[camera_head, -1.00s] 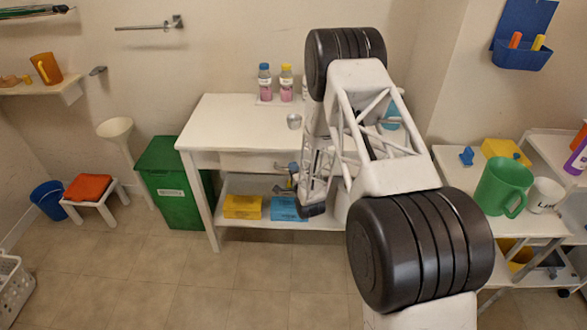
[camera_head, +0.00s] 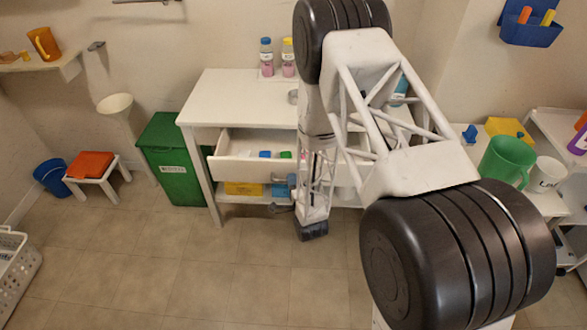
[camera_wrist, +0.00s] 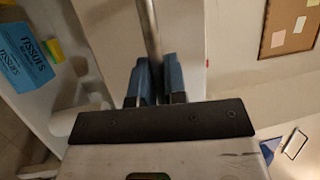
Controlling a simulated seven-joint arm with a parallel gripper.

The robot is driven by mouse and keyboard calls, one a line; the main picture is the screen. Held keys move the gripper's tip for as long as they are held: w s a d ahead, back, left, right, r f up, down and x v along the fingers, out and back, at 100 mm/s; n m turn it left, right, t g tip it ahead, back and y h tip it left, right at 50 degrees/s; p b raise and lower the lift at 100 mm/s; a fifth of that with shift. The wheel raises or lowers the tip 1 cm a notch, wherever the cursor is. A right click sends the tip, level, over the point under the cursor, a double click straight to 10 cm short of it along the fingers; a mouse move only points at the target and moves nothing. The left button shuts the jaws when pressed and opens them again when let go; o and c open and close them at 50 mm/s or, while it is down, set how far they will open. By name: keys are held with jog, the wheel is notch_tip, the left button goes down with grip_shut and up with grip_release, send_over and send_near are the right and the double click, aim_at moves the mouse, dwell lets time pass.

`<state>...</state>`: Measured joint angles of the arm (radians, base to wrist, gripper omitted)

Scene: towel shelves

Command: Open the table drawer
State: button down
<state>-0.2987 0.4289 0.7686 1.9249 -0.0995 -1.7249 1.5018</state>
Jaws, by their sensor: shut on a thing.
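The white table (camera_head: 240,92) stands against the wall, and its drawer (camera_head: 235,171) is pulled out towards me. Small blue and green items show inside it. My gripper (camera_head: 291,182) is at the drawer's front, its right part hidden behind my arm. In the wrist view, the blue fingers of my gripper (camera_wrist: 159,82) are shut around the metal bar handle (camera_wrist: 150,30), which runs along the white drawer front.
Below the drawer, a yellow box (camera_head: 242,188) sits on the lower shelf; a blue tissue box (camera_wrist: 22,57) shows in the wrist view. A green bin (camera_head: 180,178) stands left of the table. The floor in front is clear.

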jog(key=shift+s, duration=2)
jog(key=c, duration=1.5)
grip_release()
jog(key=shift+o, duration=0.2)
jog(key=v, duration=0.7)
jog(key=shift+s+d, duration=0.15)
jog(key=shift+s, duration=0.25)
